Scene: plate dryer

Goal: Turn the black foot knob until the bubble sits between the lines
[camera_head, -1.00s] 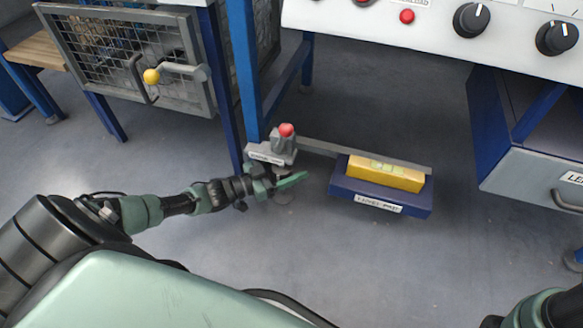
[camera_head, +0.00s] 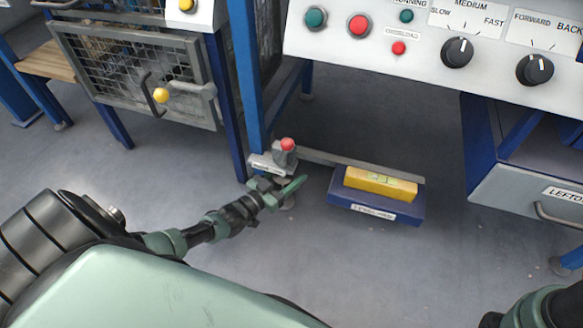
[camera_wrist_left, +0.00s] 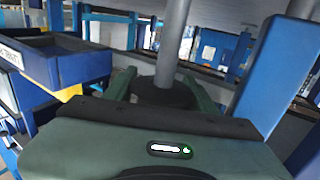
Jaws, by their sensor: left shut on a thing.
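My left gripper (camera_head: 285,188) is low at the foot of the blue frame leg, under the grey bracket with the red knob. In the left wrist view the black foot knob (camera_wrist_left: 165,93) sits around a grey vertical rod, between the two green fingers. The gripper is shut on it. A yellow spirit level (camera_head: 370,187) with a green vial (camera_head: 381,178) lies on a blue block to the right in the head view. The bubble and lines are too small to read. My right gripper is not in view.
A grey bar (camera_head: 350,160) runs from the bracket behind the level. The blue block (camera_head: 375,208) has a label on its front. A control panel (camera_head: 425,60) with knobs and buttons hangs above. A mesh door (camera_head: 140,75) stands at the left. The floor in front is clear.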

